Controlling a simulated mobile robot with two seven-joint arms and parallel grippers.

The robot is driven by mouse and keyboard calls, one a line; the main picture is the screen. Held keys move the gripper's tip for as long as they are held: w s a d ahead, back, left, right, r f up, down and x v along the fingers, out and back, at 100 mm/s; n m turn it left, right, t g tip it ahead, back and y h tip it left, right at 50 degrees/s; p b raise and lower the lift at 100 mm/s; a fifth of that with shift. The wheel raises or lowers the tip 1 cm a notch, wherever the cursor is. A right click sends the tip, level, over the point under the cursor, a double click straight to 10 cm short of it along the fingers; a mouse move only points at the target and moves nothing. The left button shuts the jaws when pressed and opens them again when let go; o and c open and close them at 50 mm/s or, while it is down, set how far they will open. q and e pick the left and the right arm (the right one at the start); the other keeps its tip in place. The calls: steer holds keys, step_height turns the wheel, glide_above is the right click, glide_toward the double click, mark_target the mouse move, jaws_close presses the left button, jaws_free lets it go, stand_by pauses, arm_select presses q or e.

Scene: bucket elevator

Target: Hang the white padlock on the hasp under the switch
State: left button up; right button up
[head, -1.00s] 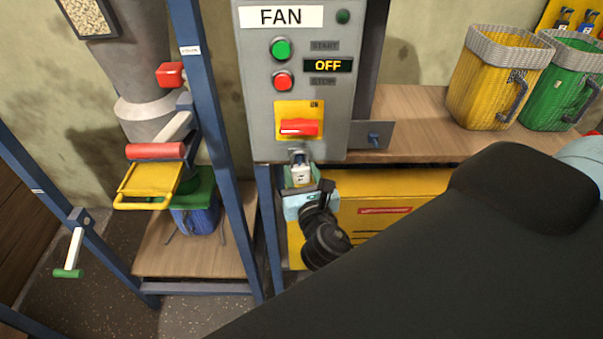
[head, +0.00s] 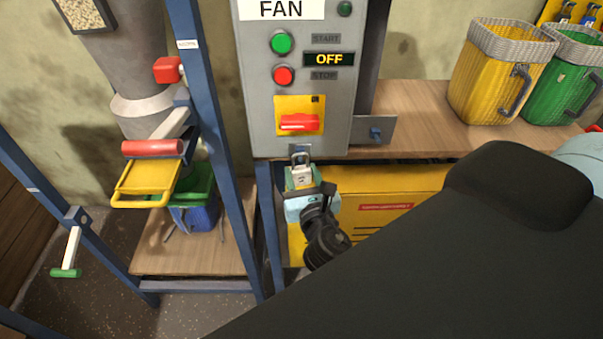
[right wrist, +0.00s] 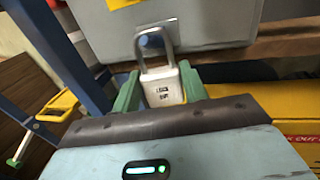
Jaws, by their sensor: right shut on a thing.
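The white padlock (head: 301,175) is upright in my right gripper (head: 303,182), just below the grey FAN box. The right wrist view shows the padlock body (right wrist: 163,88) between the green fingers of my right gripper (right wrist: 163,92), shackle up. The shackle overlaps the box's lower edge, with a blue round part (right wrist: 152,41) seen through its loop. I cannot tell whether the shackle passes through the hasp (head: 300,150), a small piece under the switch, mostly hidden. The red switch handle (head: 299,122) lies level on its yellow plate. My left gripper is out of view.
A grey bracket with a blue knob (head: 376,134) sticks out right of the box. A blue post (head: 217,130) stands left. A yellow case (head: 400,205) is below the bench (head: 425,115). My dark arm covers the lower right.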

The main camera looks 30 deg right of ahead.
steer(key=o, duration=1.1)
